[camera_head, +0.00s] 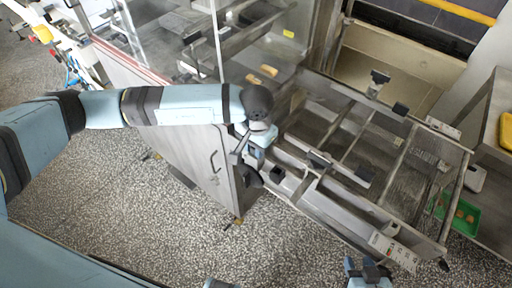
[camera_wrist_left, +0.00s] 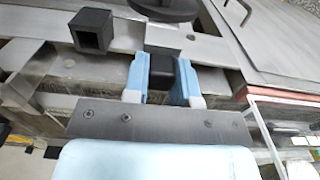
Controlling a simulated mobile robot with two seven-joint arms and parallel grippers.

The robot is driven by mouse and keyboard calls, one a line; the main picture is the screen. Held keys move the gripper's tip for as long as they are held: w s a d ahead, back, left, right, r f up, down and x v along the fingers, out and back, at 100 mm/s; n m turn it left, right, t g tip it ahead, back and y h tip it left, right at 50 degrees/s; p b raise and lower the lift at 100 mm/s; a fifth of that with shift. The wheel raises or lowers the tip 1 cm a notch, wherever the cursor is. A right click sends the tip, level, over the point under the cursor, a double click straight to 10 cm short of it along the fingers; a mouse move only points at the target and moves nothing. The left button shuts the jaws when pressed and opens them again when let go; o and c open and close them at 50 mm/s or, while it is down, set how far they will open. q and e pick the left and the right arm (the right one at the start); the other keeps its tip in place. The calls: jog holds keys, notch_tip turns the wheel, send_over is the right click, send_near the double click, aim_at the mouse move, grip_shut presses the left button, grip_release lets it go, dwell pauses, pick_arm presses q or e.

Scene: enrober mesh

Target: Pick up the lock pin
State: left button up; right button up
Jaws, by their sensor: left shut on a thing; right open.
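My left gripper (camera_head: 262,150) is at the near left corner of the metal frame, beside the cabinet. In the left wrist view its two blue fingers (camera_wrist_left: 164,80) are shut on a small black block-like piece, which I take to be the lock pin (camera_wrist_left: 160,72). Its lower end is hidden, so I cannot tell whether it is still seated. In the head view the arm and gripper hide the pin. My right gripper (camera_head: 369,274) is open and empty at the bottom edge, over the floor in front of the frame.
A hollow black square block (camera_wrist_left: 92,30) is close to the left fingers. The metal frame (camera_head: 395,165) spreads right. A green tray (camera_head: 462,214) is at far right. The speckled floor (camera_head: 130,215) is open.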

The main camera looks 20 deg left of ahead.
pick_arm(q)
notch_tip(320, 180, up, 26)
jog(key=b, duration=0.1)
jog(key=shift+f+b, duration=0.2)
jog(key=shift+b, duration=0.2)
pick_arm(e)
jog(key=shift+f, duration=0.9)
dwell(0.3)
